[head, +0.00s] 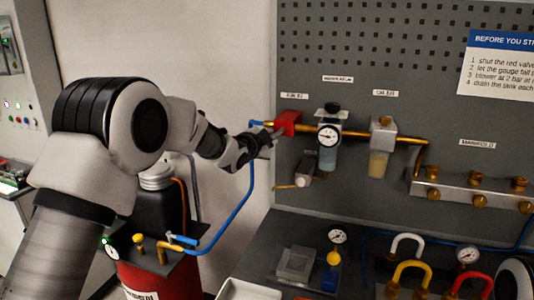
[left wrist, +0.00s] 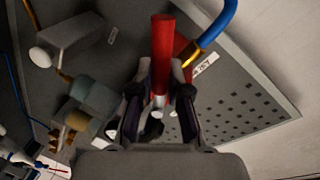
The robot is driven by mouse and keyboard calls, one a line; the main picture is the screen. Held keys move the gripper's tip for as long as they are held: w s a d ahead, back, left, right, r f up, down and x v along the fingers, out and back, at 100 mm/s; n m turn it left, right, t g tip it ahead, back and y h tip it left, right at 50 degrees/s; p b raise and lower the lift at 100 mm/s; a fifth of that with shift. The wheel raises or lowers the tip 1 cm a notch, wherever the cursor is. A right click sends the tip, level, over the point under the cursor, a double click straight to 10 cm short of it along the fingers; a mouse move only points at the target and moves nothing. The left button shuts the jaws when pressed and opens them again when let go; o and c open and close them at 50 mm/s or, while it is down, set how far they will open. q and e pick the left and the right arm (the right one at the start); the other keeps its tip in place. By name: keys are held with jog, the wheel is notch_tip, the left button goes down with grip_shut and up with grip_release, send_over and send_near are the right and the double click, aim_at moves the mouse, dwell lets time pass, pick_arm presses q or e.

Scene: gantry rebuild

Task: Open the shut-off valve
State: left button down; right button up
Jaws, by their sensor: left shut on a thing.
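The shut-off valve has a red handle (head: 290,121) on the brass pipe at the left end of the pegboard panel. In the left wrist view the red handle (left wrist: 162,45) stands out between the fingers. My left gripper (head: 274,139) reaches the valve from the left. In the left wrist view its fingers (left wrist: 160,88) are closed around the red handle. The fingers partly hide the handle's lower part and the valve body. My right gripper is in neither view.
A pressure gauge (head: 329,135) and filter units sit right of the valve on the panel (head: 440,90). A blue hose (head: 245,195) hangs below the valve towards a red tank (head: 185,275). A brass-fitted manifold (head: 470,190) is at right. Loose fittings and gauges lie on the bench.

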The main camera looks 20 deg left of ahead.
pick_arm(q)
jog(key=m+b, duration=0.1)
jog(key=b, duration=0.1)
jog(key=m+y+b, duration=0.1)
jog(key=b, duration=0.2)
jog(key=r+m+b, duration=0.1)
jog(key=m+b, duration=0.1)
jog(key=shift+a, duration=0.25)
jog(key=shift+r+m+y+b, duration=0.3)
jog(key=shift+r+m+b, duration=0.25)
jog(key=shift+b, duration=0.5)
jog(key=shift+r+m, duration=0.2)
jog(key=shift+m, duration=0.05)
jog(key=c, duration=1.1)
grip_release()
jog(key=shift+c, duration=0.2)
jog(key=shift+w+a+f, duration=0.1)
jog(key=shift+w+f, duration=0.05)
jog(key=shift+f, duration=0.05)
jog(key=s, duration=0.4)
jog(key=s+r, duration=0.1)
jog(key=s, duration=0.3)
jog(key=s+r, duration=0.1)
jog(key=s, duration=0.2)
jog(key=shift+s+a+r, duration=0.15)
jog(key=shift+s+a, duration=0.05)
jog(key=shift+s, duration=0.2)
